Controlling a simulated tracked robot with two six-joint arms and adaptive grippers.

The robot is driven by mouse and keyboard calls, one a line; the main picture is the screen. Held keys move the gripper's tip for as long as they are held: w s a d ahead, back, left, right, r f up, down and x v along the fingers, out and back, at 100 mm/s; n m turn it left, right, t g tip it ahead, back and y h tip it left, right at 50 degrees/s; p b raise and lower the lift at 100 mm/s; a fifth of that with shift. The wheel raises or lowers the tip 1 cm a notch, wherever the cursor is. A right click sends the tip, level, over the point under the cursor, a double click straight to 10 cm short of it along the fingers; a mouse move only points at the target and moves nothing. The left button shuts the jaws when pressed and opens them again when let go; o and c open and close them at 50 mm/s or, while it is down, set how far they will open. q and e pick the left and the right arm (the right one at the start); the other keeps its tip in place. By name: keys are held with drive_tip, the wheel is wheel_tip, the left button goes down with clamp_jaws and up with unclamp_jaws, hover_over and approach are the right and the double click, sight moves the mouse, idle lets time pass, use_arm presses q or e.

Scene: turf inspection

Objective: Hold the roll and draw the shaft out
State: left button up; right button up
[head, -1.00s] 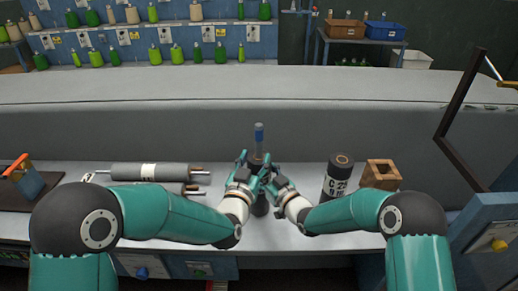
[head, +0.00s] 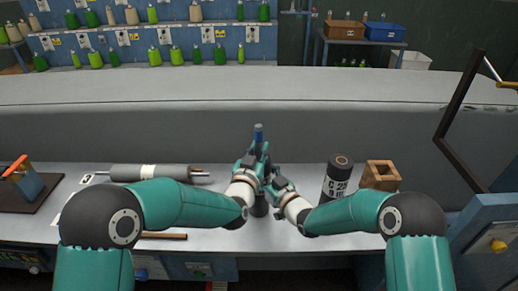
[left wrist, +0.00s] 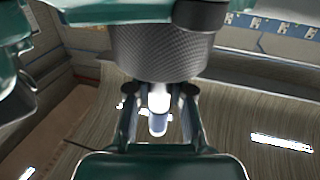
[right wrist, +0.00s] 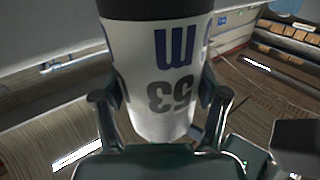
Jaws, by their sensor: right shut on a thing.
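A dark roll (head: 260,208) with a white label stands upright on the bench, mostly hidden by my grippers in the head view. Its lettered label (right wrist: 165,85) fills the right wrist view between the fingers. My right gripper (head: 271,186) is shut on the roll's side. A shaft (head: 258,132) with a blue top sticks up out of the roll. My left gripper (head: 257,160) is around the shaft just above the roll. In the left wrist view the shaft (left wrist: 158,110) lies between its two fingers, which look open with small gaps; the roll's dark end (left wrist: 160,50) is close by.
Another upright dark roll (head: 337,178) and an open wooden box (head: 380,176) stand to the right. A grey roll (head: 150,172) lies on the bench at left, near a holder with an orange-handled tool (head: 20,172). A raised frame (head: 462,120) is at far right.

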use_arm(q)
drive_tip(key=shift+o, duration=0.9)
clamp_jaws()
drive_tip(key=shift+r, duration=0.15)
wheel_tip(320, 180, up, 26)
idle(2.5)
use_arm(e)
drive_tip(key=o, duration=1.8)
